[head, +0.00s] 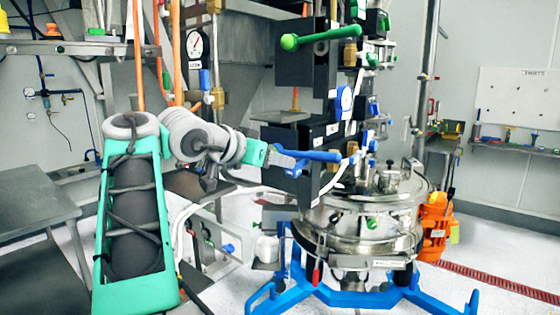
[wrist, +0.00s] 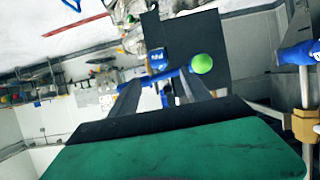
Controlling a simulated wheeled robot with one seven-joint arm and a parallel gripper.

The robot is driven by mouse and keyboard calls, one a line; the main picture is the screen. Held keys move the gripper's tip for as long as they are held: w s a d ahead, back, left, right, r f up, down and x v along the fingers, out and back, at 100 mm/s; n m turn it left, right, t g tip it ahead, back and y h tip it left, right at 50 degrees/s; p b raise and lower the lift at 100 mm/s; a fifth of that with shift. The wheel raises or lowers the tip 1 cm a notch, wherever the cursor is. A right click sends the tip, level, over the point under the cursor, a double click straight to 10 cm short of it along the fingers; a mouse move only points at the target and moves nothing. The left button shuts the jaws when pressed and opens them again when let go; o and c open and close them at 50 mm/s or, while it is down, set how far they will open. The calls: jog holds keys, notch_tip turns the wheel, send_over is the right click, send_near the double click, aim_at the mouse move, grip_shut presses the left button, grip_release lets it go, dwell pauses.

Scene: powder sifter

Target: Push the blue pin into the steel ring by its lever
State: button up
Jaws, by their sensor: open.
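A blue lever (head: 318,156) sticks out from a black block on the column, at the middle of the head view. My gripper (head: 290,158) is beside its left end, and its fingers partly overlap the lever in the picture. In the wrist view my gripper (wrist: 160,80) is open, its two dark fingers spread apart. A blue bar (wrist: 180,72) crosses just beyond the fingertips, with a blue round part (wrist: 157,62) and a green ball (wrist: 202,63) near it. I cannot tell whether the fingers touch the bar. The blue pin and the steel ring cannot be clearly made out.
A lever with a green ball (head: 320,38) juts out above my gripper. The steel sifter vessel (head: 362,215) stands below right on a blue frame (head: 345,295). A grey table (head: 35,205) is at the left. Black blocks and fittings crowd the column.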

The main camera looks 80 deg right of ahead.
aim_at(301, 165)
jog(key=shift+c, duration=0.5)
